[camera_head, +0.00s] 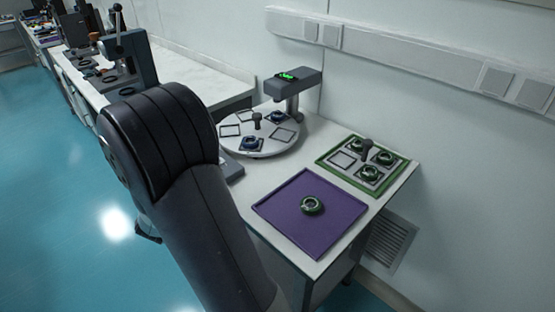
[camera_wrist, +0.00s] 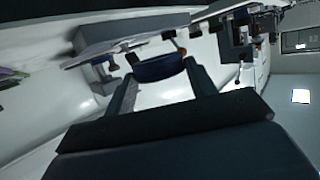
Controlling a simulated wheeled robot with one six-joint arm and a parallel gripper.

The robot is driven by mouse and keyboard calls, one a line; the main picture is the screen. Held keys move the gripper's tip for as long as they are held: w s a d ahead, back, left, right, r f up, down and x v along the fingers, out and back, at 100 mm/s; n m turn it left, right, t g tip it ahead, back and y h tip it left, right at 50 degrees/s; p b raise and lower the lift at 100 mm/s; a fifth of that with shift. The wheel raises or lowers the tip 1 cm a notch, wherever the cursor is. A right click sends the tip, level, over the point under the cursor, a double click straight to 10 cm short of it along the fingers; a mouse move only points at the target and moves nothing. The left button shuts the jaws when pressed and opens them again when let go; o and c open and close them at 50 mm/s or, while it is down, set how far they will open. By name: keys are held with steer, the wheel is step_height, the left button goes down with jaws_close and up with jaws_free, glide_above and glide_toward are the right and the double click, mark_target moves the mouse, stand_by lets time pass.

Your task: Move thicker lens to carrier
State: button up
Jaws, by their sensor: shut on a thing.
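My gripper (camera_wrist: 160,78) is shut on a dark blue ring-shaped lens (camera_wrist: 158,67), held between its two fingertips in the wrist view. In the head view my arm hides the gripper and this lens. A round white carrier plate (camera_head: 290,147) with square slots and a dark centre knob holds two blue-rimmed lenses, one at the front (camera_head: 250,143) and one at the back (camera_head: 278,116). A green-rimmed tray (camera_head: 335,175) holds several green-rimmed lenses.
A grey device with a green display (camera_head: 290,77) overhangs the back of the round plate. A long white bench (camera_head: 190,70) with dark instruments runs along the wall at the left. The blue floor (camera_head: 60,200) is clear at the left.

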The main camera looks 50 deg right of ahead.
steer(key=s+d+r+m+g+h+b, duration=0.15)
steer(key=s+d+m+g, duration=0.25)
steer(key=d, duration=0.5)
steer(key=m+g+h, duration=0.2)
steer(key=m+g, duration=0.2)
steer(key=g, duration=0.1)
glide_above(259, 185)
step_height(259, 185, down, 3)
steer(key=shift+f+b, duration=0.15)
steer(key=shift+b, duration=0.3)
steer(key=shift+f, duration=2.35)
steer(key=shift+f, duration=0.2)
steer(key=o, duration=1)
steer(key=shift+r, duration=0.1)
